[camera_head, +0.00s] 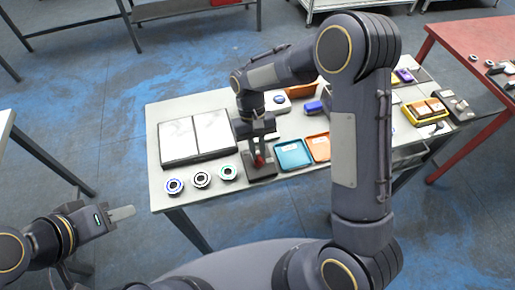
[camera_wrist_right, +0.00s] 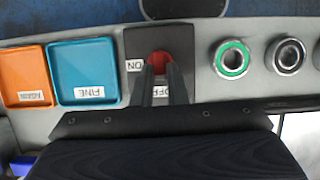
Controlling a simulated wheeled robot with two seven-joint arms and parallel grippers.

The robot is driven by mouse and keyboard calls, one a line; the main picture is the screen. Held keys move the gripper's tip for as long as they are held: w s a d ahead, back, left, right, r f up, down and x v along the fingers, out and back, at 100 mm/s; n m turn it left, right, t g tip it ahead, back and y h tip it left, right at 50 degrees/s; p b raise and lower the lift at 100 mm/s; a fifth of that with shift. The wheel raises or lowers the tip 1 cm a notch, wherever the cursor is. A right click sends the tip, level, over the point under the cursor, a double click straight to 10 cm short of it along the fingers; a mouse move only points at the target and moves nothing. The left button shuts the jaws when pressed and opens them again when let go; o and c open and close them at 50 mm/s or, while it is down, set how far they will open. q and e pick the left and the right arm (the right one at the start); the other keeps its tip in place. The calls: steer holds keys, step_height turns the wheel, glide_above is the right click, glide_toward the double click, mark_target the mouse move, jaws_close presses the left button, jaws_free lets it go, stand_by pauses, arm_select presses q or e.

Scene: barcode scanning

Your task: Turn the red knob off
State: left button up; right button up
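The red knob (camera_wrist_right: 159,58) sits on a dark switch panel (camera_wrist_right: 132,43) at the front edge of the white table. An ON label (camera_wrist_right: 135,66) is beside it, and an OFF label (camera_wrist_right: 161,90) shows partly between my fingers. My right gripper (camera_wrist_right: 160,72) points down at the knob, its two fingertips close together on it, hiding part of it. The knob also shows below that gripper in the head view (camera_head: 259,161). My left gripper (camera_head: 123,213) is empty, off the table at the lower left; its fingers look together, but a gap cannot be made out.
A blue tray (camera_head: 292,155) and an orange tray (camera_head: 319,147) are right of the panel. A yellow tray (camera_head: 428,112) is further right.

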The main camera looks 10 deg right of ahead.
steer(key=o, duration=0.4)
steer(key=shift+c, duration=0.2)
steer(key=b+v, duration=0.1)
steer(key=v, duration=0.7)
steer(key=s+d+r+m+t+y, duration=0.1)
steer(key=s+d+r+t+y, duration=0.2)
steer(key=s+d+r, duration=0.45)
steer(key=s+d+m+t+y, duration=0.1)
steer(key=s+d+t, duration=0.1)
steer(key=s+t, duration=0.5)
steer(key=s, duration=0.6)
steer(key=shift+s, duration=0.35)
